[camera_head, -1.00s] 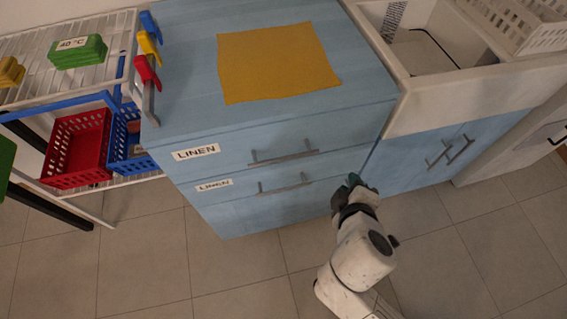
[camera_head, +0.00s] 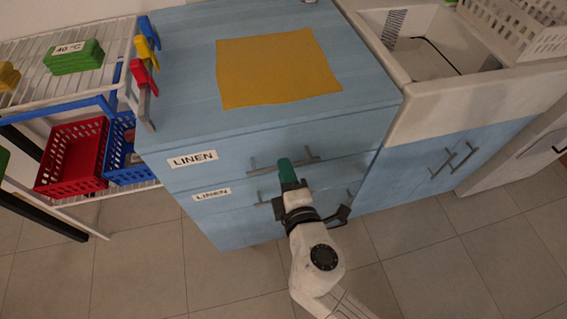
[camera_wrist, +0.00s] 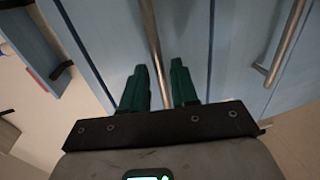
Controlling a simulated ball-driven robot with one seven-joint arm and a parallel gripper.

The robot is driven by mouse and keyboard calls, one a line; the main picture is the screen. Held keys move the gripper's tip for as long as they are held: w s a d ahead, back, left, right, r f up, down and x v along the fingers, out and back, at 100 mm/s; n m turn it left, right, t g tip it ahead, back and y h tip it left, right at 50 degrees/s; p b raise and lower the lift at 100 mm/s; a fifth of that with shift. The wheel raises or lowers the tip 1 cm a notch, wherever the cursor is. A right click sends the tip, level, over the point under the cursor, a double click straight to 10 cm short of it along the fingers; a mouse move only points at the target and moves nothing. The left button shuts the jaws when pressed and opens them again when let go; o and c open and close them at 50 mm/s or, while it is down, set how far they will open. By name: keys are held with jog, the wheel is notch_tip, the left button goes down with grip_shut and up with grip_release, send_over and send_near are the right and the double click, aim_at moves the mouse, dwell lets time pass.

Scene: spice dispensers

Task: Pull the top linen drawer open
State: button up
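The top linen drawer (camera_head: 350,134) is the upper drawer of the blue cabinet, with a white LINEN label (camera_head: 193,159) at left; it looks shut. Its grey bar handle (camera_head: 262,171) is partly hidden by my gripper (camera_head: 287,172), whose green fingers are at its middle. In the wrist view, my gripper (camera_wrist: 159,64) is open, its two green fingers apart. A metal bar (camera_wrist: 151,30), seemingly the top handle, runs between the fingers; I cannot tell whether they touch it. A second bar handle (camera_wrist: 285,45) is at the right there.
The lower linen drawer (camera_head: 225,222) is just below, its handle partly behind my gripper. A yellow cloth (camera_head: 278,68) lies on the cabinet top. A rack with a red basket (camera_head: 75,158) stands at left, a sink cabinet (camera_head: 410,165) at right. Tiled floor in front is clear.

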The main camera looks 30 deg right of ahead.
jog(key=shift+x, duration=1.3)
jog(key=shift+c, duration=0.2)
grip_shut()
